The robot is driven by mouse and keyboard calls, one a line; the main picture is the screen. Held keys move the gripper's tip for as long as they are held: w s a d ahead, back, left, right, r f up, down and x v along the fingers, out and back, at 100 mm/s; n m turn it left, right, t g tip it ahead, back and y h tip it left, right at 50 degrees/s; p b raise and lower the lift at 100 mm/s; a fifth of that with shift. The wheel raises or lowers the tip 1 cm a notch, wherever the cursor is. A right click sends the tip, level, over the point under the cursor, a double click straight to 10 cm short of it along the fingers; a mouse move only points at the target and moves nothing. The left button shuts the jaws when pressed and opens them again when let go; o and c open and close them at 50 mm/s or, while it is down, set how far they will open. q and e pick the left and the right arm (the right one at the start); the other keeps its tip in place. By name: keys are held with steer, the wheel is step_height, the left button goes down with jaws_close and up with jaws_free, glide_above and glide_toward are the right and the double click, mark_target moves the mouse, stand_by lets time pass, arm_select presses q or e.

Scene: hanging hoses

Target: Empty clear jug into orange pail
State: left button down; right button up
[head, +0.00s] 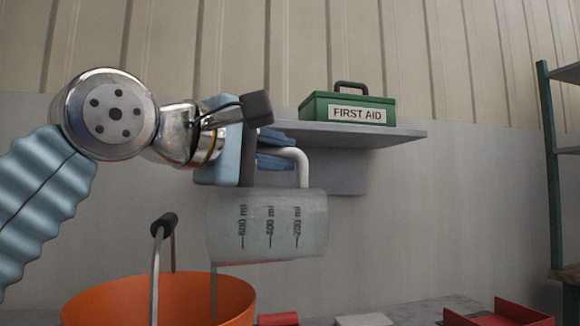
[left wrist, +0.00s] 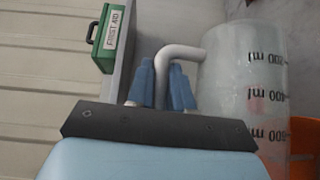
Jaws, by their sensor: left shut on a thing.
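The clear jug (head: 266,226) lies on its side in the air, its measuring marks turned sideways, the higher marks toward the left. My left gripper (head: 278,152) is shut on its white handle, which is uppermost; in the left wrist view the blue fingertips (left wrist: 164,88) sit either side of the handle, with the jug (left wrist: 243,85) at right. The orange pail (head: 160,298) stands below and left of the jug. A thin pale stream drops from the jug's left end into the pail. The pail's inside is mostly hidden. My right gripper is not in view.
A green first aid box (head: 347,108) sits on a wall shelf (head: 395,132) behind the gripper. The pail's raised handle (head: 164,224) stands close to the jug's left end. Red items, including an open red tray (head: 508,313), lie on the grey worktop at the right.

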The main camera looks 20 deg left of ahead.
arm_select(q)
steer(key=shift+s+a+f, duration=0.1)
steer(key=shift+s+a, duration=0.05)
steer(key=shift+a, duration=0.15)
steer(key=shift+s+a+r+n+t+b, duration=0.25)
steer(key=shift+a+n+t+b, duration=0.15)
steer(key=shift+a+n+b, duration=0.2)
steer(key=shift+s+a+r+n+t+h+b, duration=0.2)
steer(key=shift+a+r+t+b, duration=0.1)
steer(key=shift+a, duration=0.1)
steer(key=shift+s+a+r+n+t+h+b, duration=0.1)
steer(key=shift+a+r+n+t+b, duration=0.1)
steer(key=shift+a+b, duration=0.15)
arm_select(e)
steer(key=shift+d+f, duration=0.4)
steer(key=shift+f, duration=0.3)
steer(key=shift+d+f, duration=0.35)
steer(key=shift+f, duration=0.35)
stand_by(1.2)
